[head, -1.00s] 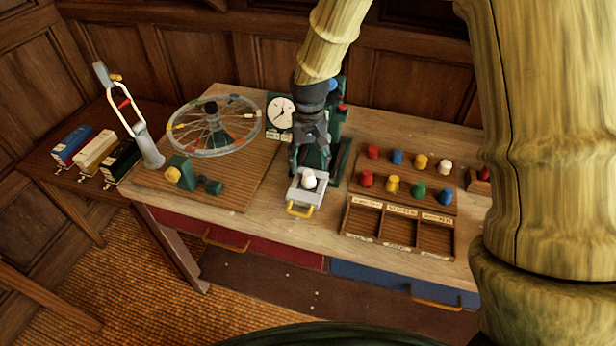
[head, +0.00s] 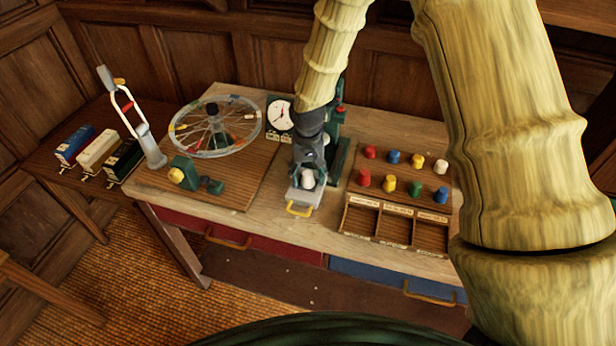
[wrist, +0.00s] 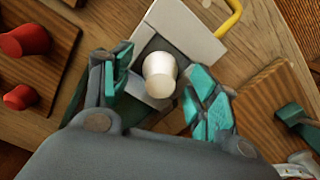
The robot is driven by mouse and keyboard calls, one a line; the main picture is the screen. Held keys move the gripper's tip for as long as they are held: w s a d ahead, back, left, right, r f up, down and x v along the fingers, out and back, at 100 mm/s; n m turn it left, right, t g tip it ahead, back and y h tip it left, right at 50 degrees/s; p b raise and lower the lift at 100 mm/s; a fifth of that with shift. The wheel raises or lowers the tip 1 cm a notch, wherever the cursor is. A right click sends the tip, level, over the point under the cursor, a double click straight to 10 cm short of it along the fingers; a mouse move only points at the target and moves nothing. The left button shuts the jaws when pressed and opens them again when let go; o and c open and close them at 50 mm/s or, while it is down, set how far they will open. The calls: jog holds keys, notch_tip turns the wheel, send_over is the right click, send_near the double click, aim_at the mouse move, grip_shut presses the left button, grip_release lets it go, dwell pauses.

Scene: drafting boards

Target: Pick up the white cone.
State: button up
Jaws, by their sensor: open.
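The white cone (head: 307,180) sits on a small grey tray (head: 304,197) with a yellow handle, at the front of the green device on the table. In the wrist view the white cone (wrist: 160,74) stands between the two teal finger pads of my gripper (wrist: 158,88), with space on both sides. My gripper (head: 308,172) is open and lowered around the cone from above and behind. It also hides part of the tray. A second whitish cone (head: 440,167) stands in the peg board's back row at the right.
A peg board with red, blue, yellow and green pieces (head: 390,185) and a compartment box (head: 395,228) lie to the right. A spoked wheel (head: 214,128) and a dial (head: 280,114) stand left. A small green vise-like part (head: 186,173) is at the left front.

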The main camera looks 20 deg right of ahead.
jog(key=c, duration=1.2)
